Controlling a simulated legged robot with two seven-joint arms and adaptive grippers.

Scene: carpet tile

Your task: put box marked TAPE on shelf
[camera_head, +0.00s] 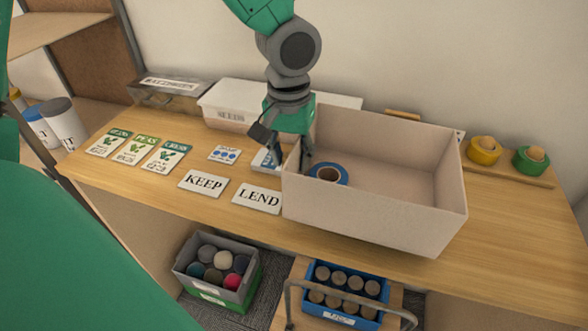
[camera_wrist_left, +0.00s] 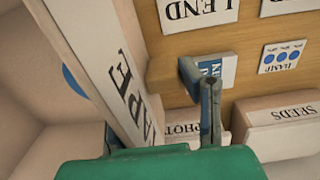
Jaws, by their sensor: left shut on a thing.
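The large open cardboard box (camera_head: 385,213) is at the middle right of the bench, with a blue tape roll (camera_head: 343,178) inside. The left wrist view shows its wall lettered TAPE (camera_wrist_left: 105,75); the first letter is partly cut off. My left gripper (camera_head: 292,160) comes down over the box's left wall, one finger inside and one outside, shut on that wall. In the left wrist view the outer finger (camera_wrist_left: 207,95) shows clearly. I cannot tell whether the box rests on the bench or is slightly raised. A wooden shelf (camera_head: 62,30) is at the upper left. My right gripper is not in view.
KEEP (camera_head: 203,183) and LEND (camera_head: 257,197) cards lie left of the box. Seed packets (camera_head: 137,150) and a SEEDS box (camera_head: 228,115) are farther left and back. Yellow (camera_head: 484,150) and green (camera_head: 531,159) rolls stand right. Filled crates (camera_head: 345,318) sit below.

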